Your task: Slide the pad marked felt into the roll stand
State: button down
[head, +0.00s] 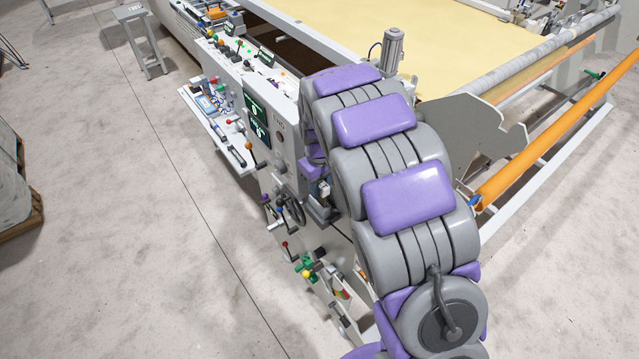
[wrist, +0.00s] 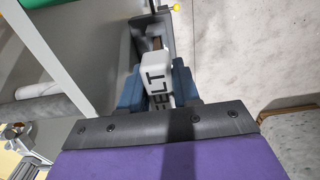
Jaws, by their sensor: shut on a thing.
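The pale pad marked FELT (wrist: 158,82) is in the wrist view, with its dark letters running along it. My gripper (wrist: 158,88) has its blue fingers on both sides of the pad and is shut on it. The far end of the pad is at a dark grey channel-like part (wrist: 153,28); I cannot tell how far it is inside. In the head view my arm arches over the machine's front panel and largely hides the gripper's work area; I cannot make out the pad there. I cannot identify the roll stand with certainty.
The control panel (head: 262,130) has levers and knobs close to my arm. An orange roller (head: 550,140) lies right.

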jog(key=shift+f, duration=0.7)
jog(key=c, duration=0.7)
grip_release()
jog(key=shift+c, duration=0.2)
notch_tip(320, 180, up, 17)
jog(key=shift+r+b, duration=0.15)
jog(key=shift+b, duration=0.3)
jog(key=shift+a, duration=0.1)
